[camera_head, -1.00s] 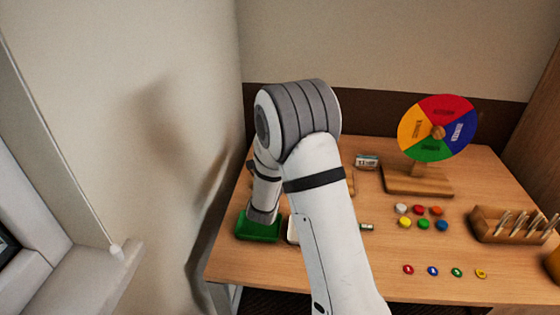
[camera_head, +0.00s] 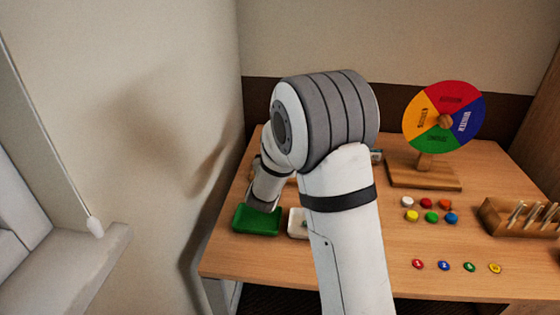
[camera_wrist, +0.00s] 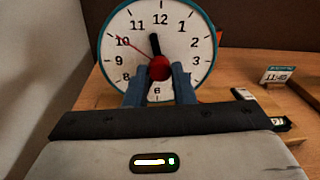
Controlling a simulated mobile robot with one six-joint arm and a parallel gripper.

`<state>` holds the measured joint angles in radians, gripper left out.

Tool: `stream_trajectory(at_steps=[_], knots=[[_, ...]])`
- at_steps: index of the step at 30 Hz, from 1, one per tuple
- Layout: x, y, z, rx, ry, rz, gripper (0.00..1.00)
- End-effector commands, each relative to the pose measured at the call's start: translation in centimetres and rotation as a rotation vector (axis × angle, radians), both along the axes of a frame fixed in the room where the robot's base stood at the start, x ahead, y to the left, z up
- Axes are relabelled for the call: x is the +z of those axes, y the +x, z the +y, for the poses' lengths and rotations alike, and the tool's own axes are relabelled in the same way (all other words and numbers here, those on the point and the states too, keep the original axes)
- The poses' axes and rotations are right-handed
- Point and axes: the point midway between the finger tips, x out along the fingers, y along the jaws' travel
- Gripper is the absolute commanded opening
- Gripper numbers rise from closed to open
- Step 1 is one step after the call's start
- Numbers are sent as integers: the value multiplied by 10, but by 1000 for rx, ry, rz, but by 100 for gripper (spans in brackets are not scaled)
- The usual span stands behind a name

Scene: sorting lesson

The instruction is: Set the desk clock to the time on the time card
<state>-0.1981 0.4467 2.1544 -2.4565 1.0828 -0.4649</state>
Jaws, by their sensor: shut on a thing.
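The desk clock (camera_wrist: 185,25) fills the upper middle of the wrist view, with a white face and teal rim. Its short black hand (camera_wrist: 154,45) points just left of 12, and a thin red hand (camera_wrist: 131,44) points near 10. My gripper (camera_wrist: 160,72) is shut on the red knob (camera_wrist: 159,66) at the clock's centre. The lower face is partly hidden by my fingers. The time card (camera_wrist: 278,75) stands to the right and appears to read 11:45. In the head view my arm hides the clock and gripper.
A green tray (camera_head: 257,221) and a white tray (camera_head: 298,224) sit at the desk's left. A colour wheel (camera_head: 444,118) on a wooden stand, several coloured buttons (camera_head: 431,217), numbered discs (camera_head: 444,266) and a wooden rack (camera_head: 500,222) lie right of my arm.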

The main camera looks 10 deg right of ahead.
Motion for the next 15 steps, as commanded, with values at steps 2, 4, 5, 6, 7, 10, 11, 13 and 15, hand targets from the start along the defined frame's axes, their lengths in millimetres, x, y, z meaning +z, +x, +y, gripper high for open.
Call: stream_trajectory(at_steps=[2,4,5,6,7,10,11,13,15], knots=[[-6,0,0,2,71,-26,0],[-7,0,0,2,135,-46,0],[-6,0,0,1,161,-56,0],[-7,0,0,1,198,-67,0],[-7,0,0,1,225,-77,0],[-7,0,-1,2,311,-105,0],[-7,0,-1,2,336,-111,0],[-7,0,-1,1,392,-130,0],[-7,0,-1,1,444,-146,0]])
